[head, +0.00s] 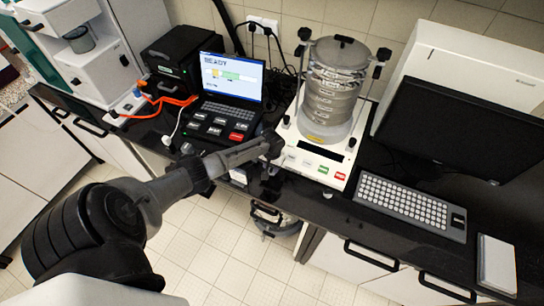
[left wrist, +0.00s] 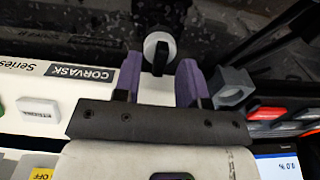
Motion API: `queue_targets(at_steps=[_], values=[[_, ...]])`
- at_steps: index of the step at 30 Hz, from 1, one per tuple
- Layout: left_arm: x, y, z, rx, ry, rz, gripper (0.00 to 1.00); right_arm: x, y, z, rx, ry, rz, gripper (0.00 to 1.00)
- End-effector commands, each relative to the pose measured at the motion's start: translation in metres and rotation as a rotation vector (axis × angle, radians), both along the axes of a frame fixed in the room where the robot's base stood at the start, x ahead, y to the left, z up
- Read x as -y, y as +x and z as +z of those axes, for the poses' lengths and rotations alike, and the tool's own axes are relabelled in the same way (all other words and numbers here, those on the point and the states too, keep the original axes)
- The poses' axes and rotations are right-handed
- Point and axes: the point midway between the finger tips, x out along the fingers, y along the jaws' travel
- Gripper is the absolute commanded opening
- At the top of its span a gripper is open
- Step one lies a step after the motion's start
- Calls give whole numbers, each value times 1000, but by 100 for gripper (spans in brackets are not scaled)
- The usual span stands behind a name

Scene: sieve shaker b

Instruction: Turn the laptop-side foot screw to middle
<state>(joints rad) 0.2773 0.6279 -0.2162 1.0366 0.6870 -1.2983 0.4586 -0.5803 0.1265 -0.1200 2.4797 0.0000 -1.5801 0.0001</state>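The sieve shaker (head: 325,118) has a white base with a stack of round metal sieves on it. The laptop (head: 232,80) stands to its left. My left arm reaches to the shaker's front left corner, and my left gripper (head: 272,146) is there, beside the base. A round white foot screw with a black wing (left wrist: 158,48) lies just beyond the fingertips, lined up with the gap. The head view hides this screw behind my gripper. My right gripper is not in view.
A small grey block with an opening (left wrist: 234,86) is close beside the right finger. The white shaker base (left wrist: 40,88) borders the left finger. A keyboard (head: 412,206) and monitor (head: 455,130) stand to the right. The dark counter (head: 318,206) has a narrow front strip.

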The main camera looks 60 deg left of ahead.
Motion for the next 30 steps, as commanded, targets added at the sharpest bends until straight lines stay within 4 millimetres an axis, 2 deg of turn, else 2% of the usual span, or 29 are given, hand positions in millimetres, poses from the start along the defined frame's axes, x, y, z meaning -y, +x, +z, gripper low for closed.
queue_targets(at_steps=[9, 16, 22, 30], values=[[0, 1, 62, 4, 1, -2, 38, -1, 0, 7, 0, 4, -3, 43], [0, 0, 101, 3, 2, -2, 38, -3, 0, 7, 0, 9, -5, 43], [0, 0, 120, 2, 0, -1, 38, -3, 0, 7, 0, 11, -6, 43], [0, 0, 127, 1, 1, 0, 38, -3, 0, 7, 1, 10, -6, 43]])
